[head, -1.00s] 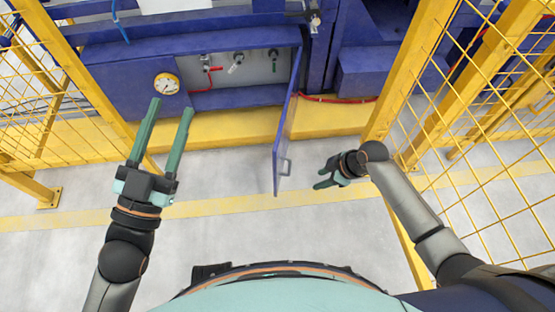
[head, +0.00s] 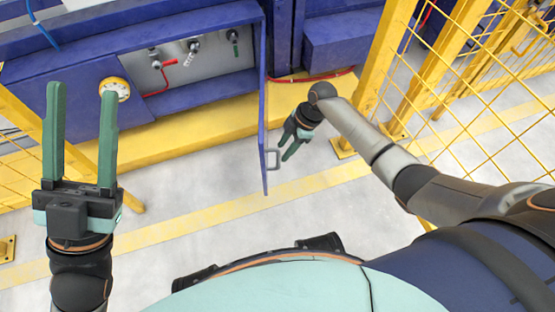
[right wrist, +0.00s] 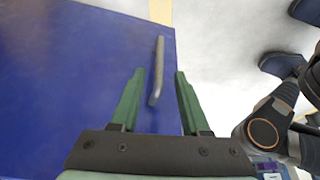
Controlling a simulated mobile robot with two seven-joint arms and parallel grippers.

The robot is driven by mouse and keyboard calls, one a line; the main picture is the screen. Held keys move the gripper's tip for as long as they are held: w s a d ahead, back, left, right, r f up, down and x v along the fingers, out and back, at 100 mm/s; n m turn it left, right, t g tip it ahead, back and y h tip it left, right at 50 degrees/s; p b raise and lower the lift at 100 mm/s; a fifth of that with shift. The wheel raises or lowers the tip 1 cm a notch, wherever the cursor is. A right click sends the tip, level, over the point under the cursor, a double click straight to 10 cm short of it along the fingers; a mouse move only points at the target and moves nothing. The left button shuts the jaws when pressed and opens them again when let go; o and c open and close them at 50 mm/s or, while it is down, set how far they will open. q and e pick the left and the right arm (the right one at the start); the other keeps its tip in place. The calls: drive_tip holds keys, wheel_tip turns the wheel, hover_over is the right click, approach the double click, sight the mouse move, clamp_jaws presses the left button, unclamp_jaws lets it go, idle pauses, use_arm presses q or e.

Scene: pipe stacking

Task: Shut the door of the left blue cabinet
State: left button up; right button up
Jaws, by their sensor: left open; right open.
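The blue cabinet (head: 55,88) stands along the back with its door (head: 262,110) swung wide open toward me, seen nearly edge-on in the head view. The door's grey handle (head: 273,159) is near its free edge. In the right wrist view the blue door face (right wrist: 75,80) fills the left, with the handle (right wrist: 157,70) ahead of the fingers. My right gripper (head: 288,150) is open, just right of the door and close to the handle; I cannot tell whether it touches the door. My left gripper (head: 82,90) is open and empty, in front of the cabinet at the left.
A gauge (head: 115,89) is on the cabinet front, and valves with a red lever (head: 170,63) are inside. Yellow mesh fencing (head: 470,75) stands close on the right, with more at the left. The grey floor before the cabinet is clear.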

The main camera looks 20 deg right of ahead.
drive_tip(key=b, duration=0.2)
hover_over(278, 167)
drive_tip(key=f, duration=0.5)
drive_tip(key=shift+w+d, duration=0.1)
drive_tip(key=shift+w, duration=0.2)
use_arm(q)
drive_tip(key=f, duration=0.3)
drive_tip(key=shift+w+d+f, duration=0.1)
drive_tip(key=shift+d+f, duration=0.1)
drive_tip(key=shift+f, duration=0.05)
use_arm(e)
clamp_jaws()
